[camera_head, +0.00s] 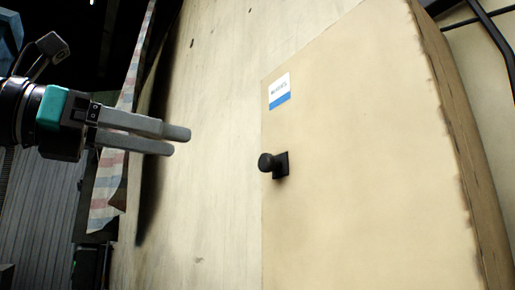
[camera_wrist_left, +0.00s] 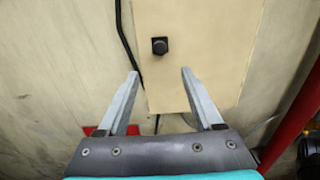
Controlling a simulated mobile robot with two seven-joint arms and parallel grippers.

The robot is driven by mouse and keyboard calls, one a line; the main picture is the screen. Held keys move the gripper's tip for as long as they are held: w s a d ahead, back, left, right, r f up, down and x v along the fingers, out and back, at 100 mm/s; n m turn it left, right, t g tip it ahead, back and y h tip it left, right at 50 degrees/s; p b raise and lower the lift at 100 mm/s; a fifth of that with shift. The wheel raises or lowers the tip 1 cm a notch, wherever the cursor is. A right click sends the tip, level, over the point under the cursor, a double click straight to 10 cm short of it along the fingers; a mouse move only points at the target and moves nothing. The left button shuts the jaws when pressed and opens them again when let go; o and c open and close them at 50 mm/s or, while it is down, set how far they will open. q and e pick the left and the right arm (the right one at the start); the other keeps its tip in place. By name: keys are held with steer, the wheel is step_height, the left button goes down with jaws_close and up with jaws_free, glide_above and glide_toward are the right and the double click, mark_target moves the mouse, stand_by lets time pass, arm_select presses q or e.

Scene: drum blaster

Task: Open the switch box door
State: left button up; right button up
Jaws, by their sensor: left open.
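The switch box door (camera_head: 360,140) is a pale tan panel on the right of the head view. A black knob (camera_head: 270,163) sticks out near its left edge, below a white and blue label (camera_head: 279,91). The door looks shut. My left gripper (camera_head: 183,141) is to the left of the knob, apart from it, with its two grey fingers pointing right. In the left wrist view, the gripper (camera_wrist_left: 160,75) is open and empty. The knob (camera_wrist_left: 160,46) shows beyond and between its fingertips, on the tan door (camera_wrist_left: 200,55). My right gripper is not in view.
A pale wooden panel (camera_head: 215,130) lies behind and left of the box. A striped cloth (camera_head: 106,188) hangs at the left. A black cable (camera_wrist_left: 124,42) runs beside the box, and a red pipe (camera_wrist_left: 292,124) is at the right in the wrist view. Space between gripper and knob is clear.

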mark_target(262, 160)
arm_select(q)
steer(key=p+x, duration=0.4)
steer(key=x, duration=1.1)
steer(key=shift+d, duration=0.1)
jaws_close()
stand_by(0.9)
